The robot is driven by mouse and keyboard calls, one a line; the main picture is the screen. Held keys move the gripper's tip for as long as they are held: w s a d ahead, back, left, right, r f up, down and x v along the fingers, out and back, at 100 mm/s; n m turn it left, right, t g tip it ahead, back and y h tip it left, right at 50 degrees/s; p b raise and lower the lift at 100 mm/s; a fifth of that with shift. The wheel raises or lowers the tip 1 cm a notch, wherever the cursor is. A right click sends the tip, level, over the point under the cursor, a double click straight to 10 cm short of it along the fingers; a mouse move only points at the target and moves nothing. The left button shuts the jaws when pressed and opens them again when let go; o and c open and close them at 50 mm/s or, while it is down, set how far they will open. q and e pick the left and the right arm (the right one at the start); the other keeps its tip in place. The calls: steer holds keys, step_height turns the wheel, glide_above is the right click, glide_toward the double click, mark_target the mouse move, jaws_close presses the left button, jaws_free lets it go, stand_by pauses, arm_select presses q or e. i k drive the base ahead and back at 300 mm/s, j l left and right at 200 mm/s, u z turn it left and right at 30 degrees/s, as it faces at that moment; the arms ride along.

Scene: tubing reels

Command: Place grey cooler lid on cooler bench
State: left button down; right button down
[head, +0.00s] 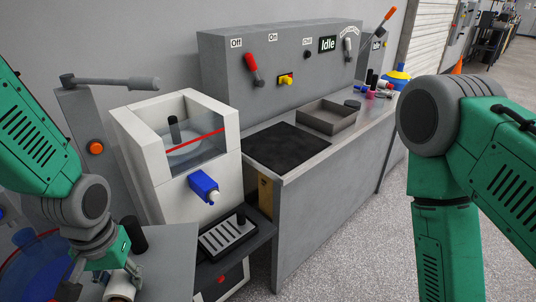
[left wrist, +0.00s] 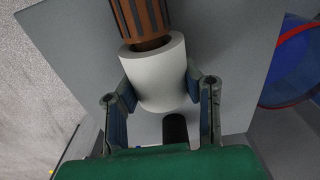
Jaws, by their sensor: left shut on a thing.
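My left gripper (head: 118,272) is low at the left, seen partly from behind. In the left wrist view its two fingers (left wrist: 160,98) are shut on a white hollow cylinder (left wrist: 158,80), one finger on each side. The cylinder (head: 121,288) also shows at the lower edge of the head view. I cannot surely pick out a grey cooler lid. A light grey disc with a dark upright post (head: 174,130) shows inside the open white box (head: 140,150), behind a clear window. Which surface is the cooler bench is unclear. My right gripper is out of view.
A brown slotted cylinder (left wrist: 141,15) meets the held cylinder's end, above a grey panel (left wrist: 75,50). A grey bench (head: 343,152) carries a black mat (head: 288,148) and an open tray (head: 328,117). A blue valve (head: 203,186) juts from the white box. A blue round container (left wrist: 295,60) is nearby.

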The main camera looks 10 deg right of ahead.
mark_target(287, 146)
steer(key=l+z, duration=0.1)
steer(key=z, duration=0.25)
steer(key=i+l+z, duration=0.1)
steer(key=z, duration=0.25)
steer(key=l+z, duration=0.1)
steer(key=z, duration=0.3)
steer(key=i+l+z, duration=0.1)
steer(key=i+z, duration=0.55)
steer(key=i+u, duration=0.45)
steer(key=i+l+u, duration=0.3)
steer(key=i+u, duration=0.15)
steer(key=i+j+u, duration=0.1)
steer(key=i+u, duration=0.45)
steer(key=u, duration=0.15)
steer(key=i+u, duration=0.35)
steer(key=k+l, duration=0.05)
